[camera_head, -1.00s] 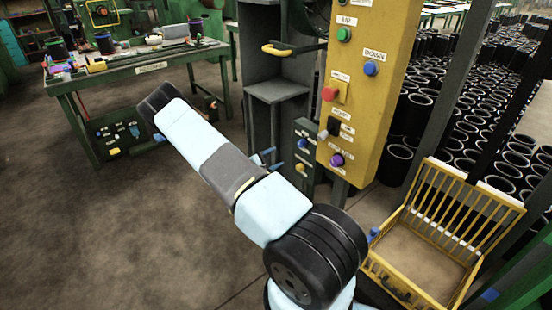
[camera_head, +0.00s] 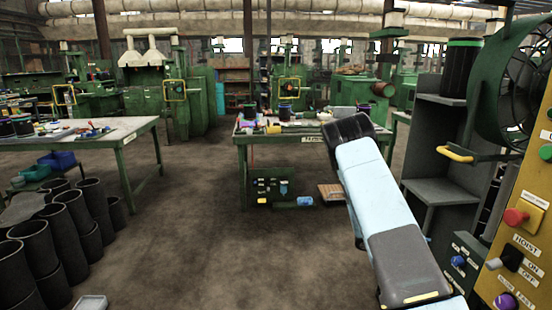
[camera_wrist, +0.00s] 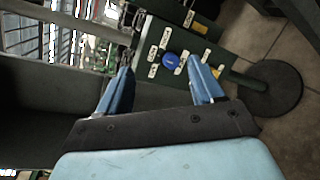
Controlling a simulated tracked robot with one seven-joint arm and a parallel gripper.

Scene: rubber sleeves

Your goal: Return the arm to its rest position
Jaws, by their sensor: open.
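My arm, light blue and grey, reaches up from the bottom right of the head view, its black elbow end near the workbench. My gripper (camera_wrist: 165,85) shows in the wrist view with two blue fingers spread apart and nothing between them. Beyond the fingers is a dark green control box with a blue button (camera_wrist: 168,60) and white labels. In the head view the gripper is hidden behind my arm.
A yellow control panel (camera_head: 523,235) with a red button (camera_head: 515,217) stands close at the right, beside grey shelves (camera_head: 437,190). A green workbench (camera_head: 243,150) stands ahead. Black sleeves (camera_head: 70,225) stand at the left. The floor (camera_head: 190,235) between is clear.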

